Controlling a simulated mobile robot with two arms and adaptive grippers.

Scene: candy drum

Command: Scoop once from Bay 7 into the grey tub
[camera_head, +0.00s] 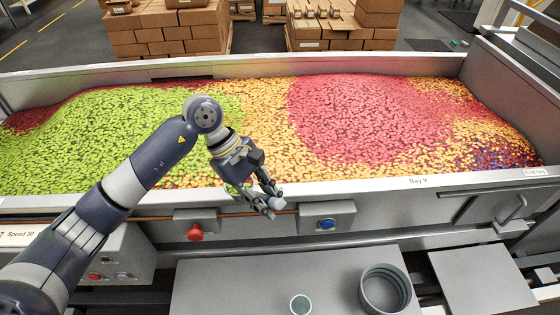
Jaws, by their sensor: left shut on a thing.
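A long metal trough (380,184) holds heaps of small candy in green, orange and red. A bay label (418,182) on its front rim seems to read Bay 9, but it is small; I cannot make out a Bay 7 label. A round grey tub (385,290) stands open on the grey table in front of the trough. My left gripper (272,205) is in front of the trough's front wall, left of and above the tub. It is shut on a small pale thing (278,203), mostly hidden by the fingers. No scoop shows clearly. My right gripper is not in view.
A small pale cup (300,304) stands left of the tub on the table (230,280).

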